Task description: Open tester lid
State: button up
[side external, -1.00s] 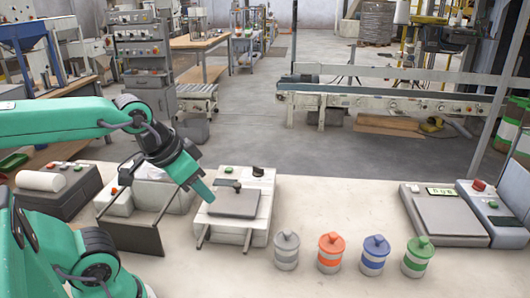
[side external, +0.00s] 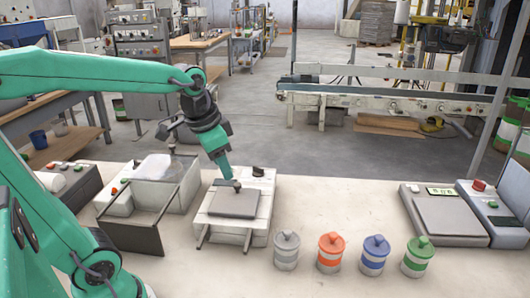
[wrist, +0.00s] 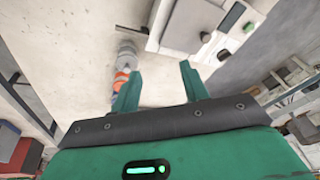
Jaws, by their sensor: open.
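The tester appears to be the white boxy unit (side external: 257,208) in the middle of the bench, with a green button and a dark knob at its back. Its flat grey lid (side external: 232,205) lies level on top, with a small dark knob (side external: 237,186) at its back edge. My gripper (side external: 227,178) points down just above and left of that knob; whether it touches cannot be told. In the wrist view my gripper (wrist: 158,90) is open, with nothing visible between its two green fingers.
Grey (side external: 286,252), orange (side external: 331,253), blue (side external: 373,256) and green (side external: 416,257) banded jars stand right of the tester. A white machine with a dark-framed front (side external: 135,238) stands close on the left. A scale-like unit (side external: 445,213) is at far right. Bench between is clear.

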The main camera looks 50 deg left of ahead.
jog(key=w+a+f+m+g, duration=0.2)
jog(key=w+a, duration=0.3)
jog(key=w, duration=0.1)
jog(key=m+g, duration=0.1)
jog(key=m, duration=0.1)
send_over(237, 184)
notch_tip(237, 184, down, 5)
jog(key=shift+f, duration=3.9)
grip_shut()
